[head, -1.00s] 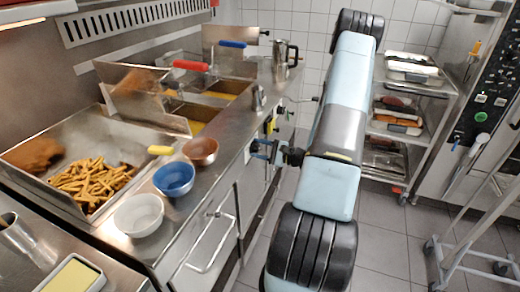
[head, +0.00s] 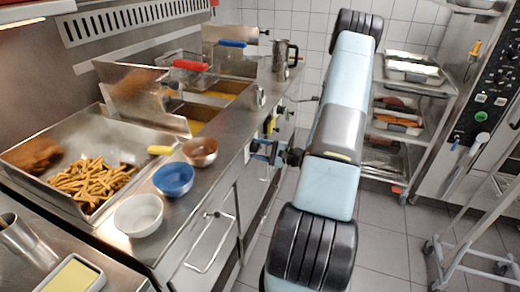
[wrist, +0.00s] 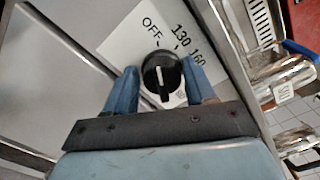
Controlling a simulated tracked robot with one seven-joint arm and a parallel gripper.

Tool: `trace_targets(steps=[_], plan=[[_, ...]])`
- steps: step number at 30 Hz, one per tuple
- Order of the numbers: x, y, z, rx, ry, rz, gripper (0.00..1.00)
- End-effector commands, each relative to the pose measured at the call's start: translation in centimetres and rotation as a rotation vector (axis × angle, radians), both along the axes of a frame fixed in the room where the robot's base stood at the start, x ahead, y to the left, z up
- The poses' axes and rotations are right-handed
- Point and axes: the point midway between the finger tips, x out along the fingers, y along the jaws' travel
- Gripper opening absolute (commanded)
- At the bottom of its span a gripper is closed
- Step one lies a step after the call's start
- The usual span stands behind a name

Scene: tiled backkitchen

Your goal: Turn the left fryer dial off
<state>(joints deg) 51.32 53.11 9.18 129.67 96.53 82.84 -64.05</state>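The fryer dial (wrist: 161,76) is a round black knob with a white line, on a white label (wrist: 125,42) marked OFF, 130 and 160. In the wrist view the line runs nearly up and down; I cannot tell which end is the pointer. My gripper (wrist: 160,80) has two blue fingers, one on either side of the dial, with a thin gap on the left; contact on the right is unclear. In the head view my gripper (head: 264,151) is at the fryer's front panel, and its fingers hide the dial there.
The steel counter (head: 228,140) holds fryer baskets with a red handle (head: 190,65) and a blue handle (head: 232,43). Bowls (head: 174,179) and a fries tray (head: 45,178) are nearer. A drawer handle (head: 209,243) sticks out below. A rack (head: 400,130) stands right; the floor between is free.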

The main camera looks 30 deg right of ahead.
Motion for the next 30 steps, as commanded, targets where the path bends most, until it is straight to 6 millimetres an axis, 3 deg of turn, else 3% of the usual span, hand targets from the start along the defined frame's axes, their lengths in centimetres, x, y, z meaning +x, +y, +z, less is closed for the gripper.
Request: trace_targets(steps=[6, 17, 30], plan=[[0.0, 0.0, 0.0, 0.001, -0.001, 0.000, 0.74], [-0.5, -0.5, 0.1, 0.001, -0.002, -0.002, 0.74], [-6.6, -5.4, 0.0, 0.000, -0.001, -0.005, 0.74]])
